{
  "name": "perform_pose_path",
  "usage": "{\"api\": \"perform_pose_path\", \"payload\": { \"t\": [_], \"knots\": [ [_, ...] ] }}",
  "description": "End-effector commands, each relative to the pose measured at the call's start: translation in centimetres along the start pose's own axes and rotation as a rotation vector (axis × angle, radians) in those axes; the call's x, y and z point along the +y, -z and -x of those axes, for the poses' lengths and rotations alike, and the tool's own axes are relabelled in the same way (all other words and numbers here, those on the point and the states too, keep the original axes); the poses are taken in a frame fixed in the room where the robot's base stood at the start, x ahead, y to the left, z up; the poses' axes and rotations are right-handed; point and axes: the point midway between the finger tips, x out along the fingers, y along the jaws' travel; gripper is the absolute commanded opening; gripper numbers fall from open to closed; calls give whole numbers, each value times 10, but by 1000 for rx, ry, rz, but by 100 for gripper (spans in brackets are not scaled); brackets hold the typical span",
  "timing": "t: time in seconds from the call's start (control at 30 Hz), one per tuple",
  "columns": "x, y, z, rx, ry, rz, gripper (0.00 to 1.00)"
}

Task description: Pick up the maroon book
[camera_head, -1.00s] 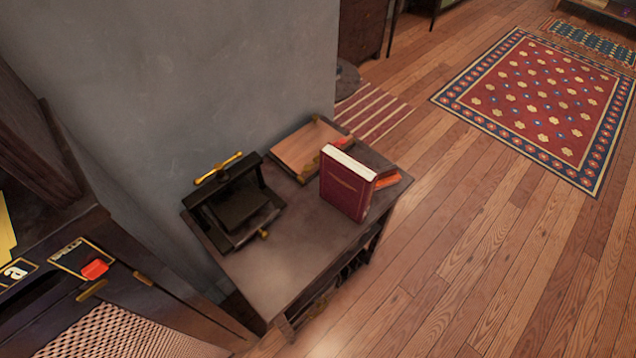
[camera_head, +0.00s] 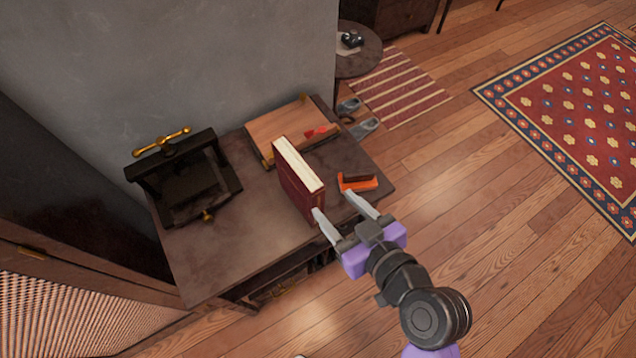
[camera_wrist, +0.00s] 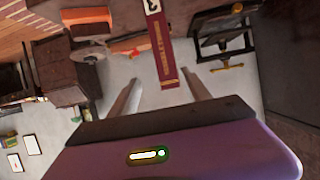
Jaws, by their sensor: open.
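The maroon book (camera_head: 297,187) stands upright on the dark side table (camera_head: 217,256), its pale page edges facing up. In the wrist view the book (camera_wrist: 160,50) shows its narrow lettered spine, ahead of and between the two fingers. My gripper (camera_head: 332,203) is open at the table's near right side. In the head view its left fingertip overlaps the book's lower right edge; whether they touch I cannot tell. The right finger is apart from the book. My gripper also shows in the wrist view (camera_wrist: 160,88), with nothing held between its fingers.
A black press with a brass handle (camera_head: 183,178) stands at the table's left. A wooden board (camera_head: 285,128) lies at the back by the grey wall. A small orange item (camera_head: 358,182) lies right of the book. Open wooden floor (camera_head: 510,250) is at right.

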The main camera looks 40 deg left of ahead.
Motion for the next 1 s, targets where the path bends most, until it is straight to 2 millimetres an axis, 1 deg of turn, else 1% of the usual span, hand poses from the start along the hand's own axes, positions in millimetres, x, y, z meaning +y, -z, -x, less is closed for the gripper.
{"api": "perform_pose_path", "payload": {
  "t": [0.03,0.07,0.2,0.47,0.7,0.8,0.9,1.0],
  "knots": [
    [-5,9,-7,8,29,17,56],
    [-7,12,-9,11,44,23,56],
    [-13,20,-20,17,73,40,56],
    [-14,21,-45,16,74,38,56],
    [-14,21,-76,16,72,37,56],
    [-14,20,-86,15,72,38,56],
    [-14,20,-91,16,70,38,56],
    [-14,19,-92,16,69,38,56]
  ]
}}
